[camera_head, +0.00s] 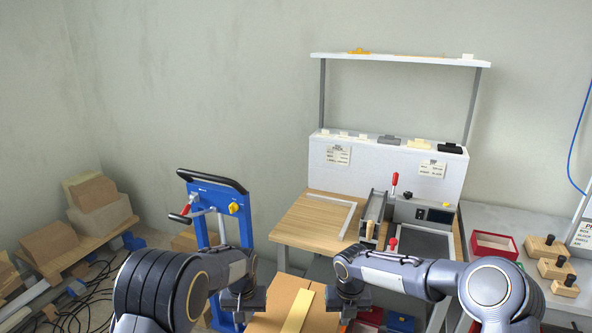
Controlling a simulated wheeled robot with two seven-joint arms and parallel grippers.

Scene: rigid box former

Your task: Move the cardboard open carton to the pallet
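A brown cardboard carton (270,300) is at the bottom centre, cut off by the lower picture edge. A pale yellow strip (298,312) runs along its top. My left gripper (243,303) is at the carton's left side and my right gripper (347,303) at its right side. Both point down; their fingertips are hard to make out, so I cannot tell whether they grip the carton. The pallet (98,240) lies on the floor at the far left, with several cardboard boxes on it.
A wooden-topped workbench (310,222) with a machine stands behind the carton. Black cables (88,290) lie on the floor near the pallet. A grey side table (490,222) at right holds a red tray (493,244) and wooden blocks.

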